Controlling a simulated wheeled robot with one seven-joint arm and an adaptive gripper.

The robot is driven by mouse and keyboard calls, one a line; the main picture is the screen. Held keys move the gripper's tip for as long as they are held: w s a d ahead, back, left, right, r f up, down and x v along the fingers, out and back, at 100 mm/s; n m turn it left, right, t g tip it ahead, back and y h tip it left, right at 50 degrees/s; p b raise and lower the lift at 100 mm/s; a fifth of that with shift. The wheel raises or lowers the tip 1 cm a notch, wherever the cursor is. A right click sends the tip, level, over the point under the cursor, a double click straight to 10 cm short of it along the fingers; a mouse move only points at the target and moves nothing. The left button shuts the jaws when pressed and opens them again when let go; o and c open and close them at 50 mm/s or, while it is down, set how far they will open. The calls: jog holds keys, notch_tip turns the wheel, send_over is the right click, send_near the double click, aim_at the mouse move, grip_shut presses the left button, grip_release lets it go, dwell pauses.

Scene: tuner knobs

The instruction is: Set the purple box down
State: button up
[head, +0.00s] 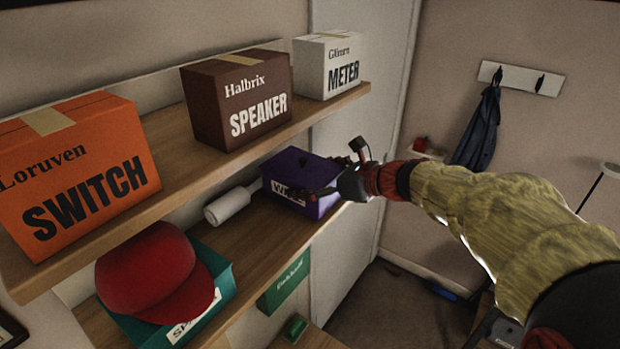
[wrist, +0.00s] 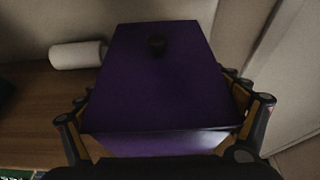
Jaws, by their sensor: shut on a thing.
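The purple box (head: 306,172) is on or just above the right end of the lower shelf (head: 262,240) in the head view. I cannot tell whether its underside touches the shelf. A white label shows on its front, partly hidden by my gripper (head: 325,190). In the wrist view the purple box (wrist: 155,85) fills the middle, with a small dark knob on its top. My gripper (wrist: 165,118) has a finger on each side of the box and is shut on it.
A white bottle-like cylinder (head: 230,204) lies left of the purple box. A red cap (head: 150,270) sits on a teal box (head: 218,290) further left. The upper shelf (head: 185,168) holds orange (head: 80,172), brown (head: 236,98) and white boxes (head: 328,65) above. A wall is close on the right.

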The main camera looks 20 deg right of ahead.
jog(key=shift+f, duration=0.15)
jog(key=o, duration=1.6)
jog(key=shift+s, duration=0.1)
jog(key=shift+s+d+r, duration=0.15)
jog(key=shift+d+r, duration=0.05)
jog(key=b+v, duration=0.1)
jog(key=v, duration=1)
jog(key=shift+s+d+b, duration=0.1)
jog(key=shift+s+b, duration=0.15)
jog(key=shift+b, duration=0.05)
